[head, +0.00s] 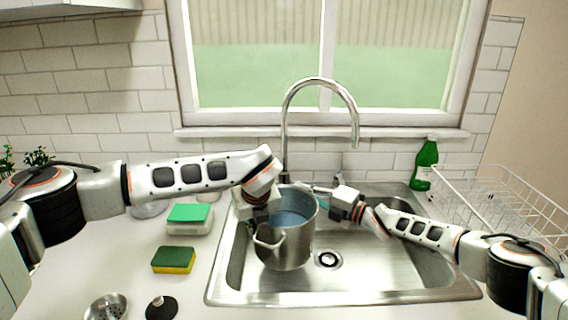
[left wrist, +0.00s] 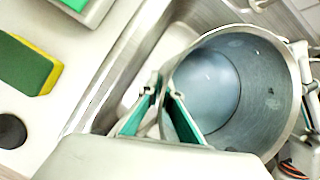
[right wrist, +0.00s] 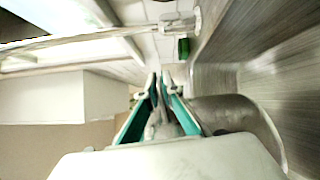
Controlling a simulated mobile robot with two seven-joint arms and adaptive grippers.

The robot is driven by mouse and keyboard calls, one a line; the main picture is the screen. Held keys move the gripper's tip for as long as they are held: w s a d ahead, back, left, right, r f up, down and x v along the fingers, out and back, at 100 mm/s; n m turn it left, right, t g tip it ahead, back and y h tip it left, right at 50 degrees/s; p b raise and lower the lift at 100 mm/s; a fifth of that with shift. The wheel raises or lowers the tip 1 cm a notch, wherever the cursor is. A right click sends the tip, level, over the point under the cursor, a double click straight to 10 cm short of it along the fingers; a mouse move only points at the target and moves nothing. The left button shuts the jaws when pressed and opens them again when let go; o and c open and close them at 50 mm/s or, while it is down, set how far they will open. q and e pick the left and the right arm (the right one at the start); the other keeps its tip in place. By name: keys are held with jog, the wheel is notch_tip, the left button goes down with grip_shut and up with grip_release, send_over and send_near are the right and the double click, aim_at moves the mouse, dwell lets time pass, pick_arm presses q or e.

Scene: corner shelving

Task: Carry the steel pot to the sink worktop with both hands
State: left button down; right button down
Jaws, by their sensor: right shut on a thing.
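The steel pot (head: 287,246), a grey cylinder with a bluish inside, is upright over the left part of the sink. Its looped handle (head: 268,240) faces front-left. My left gripper (head: 261,219) is at the pot's left side, just above that handle. In the left wrist view its fingers (left wrist: 163,88) stand slightly apart at the near wall of the pot (left wrist: 245,85). My right gripper (head: 325,193) is at the pot's right rear rim and is shut on its far handle, seen between the fingers in the right wrist view (right wrist: 160,100). Whether the pot touches the basin is hidden.
The steel sink (head: 400,285) with its drain surrounds the pot; the tall tap (head: 285,120) arches behind. Sponges (head: 174,260), a black lid (head: 161,308) and a strainer (head: 106,307) lie on the left worktop. A green bottle (head: 426,165) and wire dish rack (head: 490,200) stand right.

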pick_arm(q)
jog(key=shift+r, duration=0.2)
pick_arm(e)
jog(key=shift+r, duration=0.3)
